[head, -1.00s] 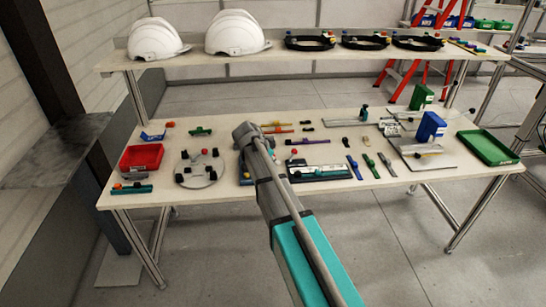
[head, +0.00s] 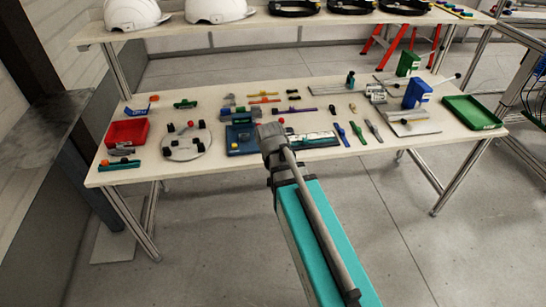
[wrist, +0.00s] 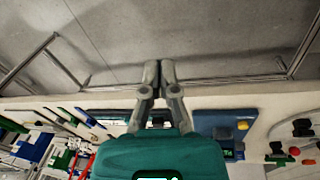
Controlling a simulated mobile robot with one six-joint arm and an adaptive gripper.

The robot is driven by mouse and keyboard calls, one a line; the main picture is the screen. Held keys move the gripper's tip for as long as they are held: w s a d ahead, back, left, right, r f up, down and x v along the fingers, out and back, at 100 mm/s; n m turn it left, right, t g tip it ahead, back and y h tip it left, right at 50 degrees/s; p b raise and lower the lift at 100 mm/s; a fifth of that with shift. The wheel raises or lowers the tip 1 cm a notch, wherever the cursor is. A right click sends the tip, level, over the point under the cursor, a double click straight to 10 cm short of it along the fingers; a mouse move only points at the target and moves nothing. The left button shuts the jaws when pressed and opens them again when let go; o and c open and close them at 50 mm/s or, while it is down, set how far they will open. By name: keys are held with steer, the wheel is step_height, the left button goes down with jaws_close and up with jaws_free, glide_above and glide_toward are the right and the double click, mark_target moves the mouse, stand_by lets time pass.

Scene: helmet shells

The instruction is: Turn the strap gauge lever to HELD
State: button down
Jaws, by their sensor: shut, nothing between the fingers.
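A long teal-and-white fixture (head: 318,140) lies in the middle of the table, just right of my arm's end in the head view. A small red knob (head: 281,122) shows at its left end. I cannot tell whether it is the strap gauge lever, and no HELD mark is readable. My gripper (wrist: 159,68) is shut and empty in the wrist view, its fingertips together near the table's front edge. The fixture is partly hidden behind the gripper there. In the head view my arm hides the fingers.
A blue fixture (head: 242,139) lies left of my arm; it also shows in the wrist view (wrist: 226,124). A round grey plate (head: 187,145) and red bin (head: 127,132) are farther left. A blue holder (head: 417,95) and green tray (head: 472,112) are right. A shelf with white helmets stands behind.

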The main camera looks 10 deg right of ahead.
steer(key=s+n+y, duration=0.1)
steer(key=s+n, duration=0.2)
steer(key=s, duration=0.3)
steer(key=shift+a+y, duration=0.3)
steer(key=shift+a, duration=0.15)
steer(key=shift+s+f, duration=0.1)
steer(key=shift+f, duration=0.05)
